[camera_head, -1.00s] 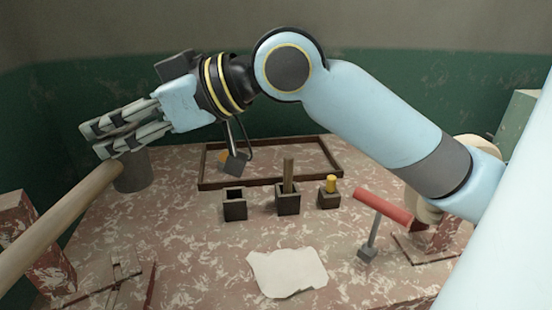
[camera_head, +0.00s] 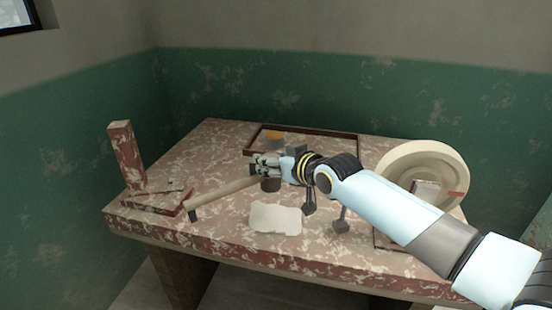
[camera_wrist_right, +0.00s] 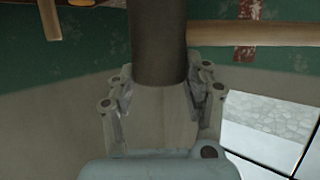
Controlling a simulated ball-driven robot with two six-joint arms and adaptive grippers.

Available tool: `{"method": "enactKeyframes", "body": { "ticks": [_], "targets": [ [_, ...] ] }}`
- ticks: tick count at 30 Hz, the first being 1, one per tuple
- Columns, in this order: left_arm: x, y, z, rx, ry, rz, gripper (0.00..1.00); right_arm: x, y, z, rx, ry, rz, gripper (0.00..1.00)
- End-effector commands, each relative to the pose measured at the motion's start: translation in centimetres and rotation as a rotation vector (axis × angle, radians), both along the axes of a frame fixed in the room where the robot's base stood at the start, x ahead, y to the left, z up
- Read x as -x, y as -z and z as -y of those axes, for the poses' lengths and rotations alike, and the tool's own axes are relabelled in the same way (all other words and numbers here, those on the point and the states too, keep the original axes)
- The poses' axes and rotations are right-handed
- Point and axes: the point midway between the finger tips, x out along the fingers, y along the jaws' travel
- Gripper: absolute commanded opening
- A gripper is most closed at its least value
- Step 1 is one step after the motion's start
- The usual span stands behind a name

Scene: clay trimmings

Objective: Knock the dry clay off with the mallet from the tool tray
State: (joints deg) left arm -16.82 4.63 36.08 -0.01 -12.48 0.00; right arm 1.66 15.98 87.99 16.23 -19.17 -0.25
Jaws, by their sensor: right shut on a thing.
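My right gripper (camera_head: 276,168) is above the back middle of the table, shut on a tool that I take to be the mallet. It has a dark grey cylinder head (camera_head: 270,184) and a long wooden handle (camera_head: 232,194) running left and toward me to a dark tip. In the right wrist view the dark cylinder (camera_wrist_right: 158,40) stands between the fingers (camera_wrist_right: 160,100) and the wooden bar (camera_wrist_right: 265,33) runs right. The exact contact is unclear. The tool tray (camera_head: 330,131) lies at the back, partly behind my gripper. I cannot identify the dry clay. My left gripper is out of view.
The flecked table (camera_head: 215,165) has a pale sheet (camera_head: 275,218) near its middle. A flecked post (camera_head: 126,155) stands at the left and a pale round wheel (camera_head: 395,165) at the right. Walls close in behind.

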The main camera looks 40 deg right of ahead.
Motion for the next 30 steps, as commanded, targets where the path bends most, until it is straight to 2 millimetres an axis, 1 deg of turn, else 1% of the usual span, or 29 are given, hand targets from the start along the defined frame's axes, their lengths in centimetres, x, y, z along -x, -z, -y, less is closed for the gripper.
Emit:
{"method": "enactKeyframes", "body": {
  "ticks": [1,3,5,8,12,15,21,24,30],
  "targets": [
    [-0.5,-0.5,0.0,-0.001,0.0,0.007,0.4,-0.2,0.6,0.2,-0.003,0.012,0.001,0.02],
    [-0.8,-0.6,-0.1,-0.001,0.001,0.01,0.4,-0.3,1.5,0.3,-0.003,0.021,0.003,0.02],
    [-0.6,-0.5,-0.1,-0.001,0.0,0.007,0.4,-0.3,2.1,0.4,-0.001,0.026,0.002,0.02],
    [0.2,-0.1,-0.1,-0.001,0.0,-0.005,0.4,-0.3,2.7,0.5,0.0,0.028,0.003,0.02],
    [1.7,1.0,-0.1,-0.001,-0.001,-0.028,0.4,-0.3,3.7,0.5,-0.001,0.027,0.002,0.02],
    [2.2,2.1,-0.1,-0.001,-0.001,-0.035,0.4,-0.3,4.8,0.5,-0.001,0.027,0.002,0.02],
    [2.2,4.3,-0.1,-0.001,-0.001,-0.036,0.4,-0.3,7.1,0.5,-0.001,0.027,0.001,0.02],
    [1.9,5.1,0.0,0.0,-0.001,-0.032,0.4,-0.3,7.9,0.5,-0.001,0.027,0.002,0.02],
    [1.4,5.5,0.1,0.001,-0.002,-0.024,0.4,-0.3,8.3,0.5,-0.001,0.027,0.003,0.02]
  ]
}}
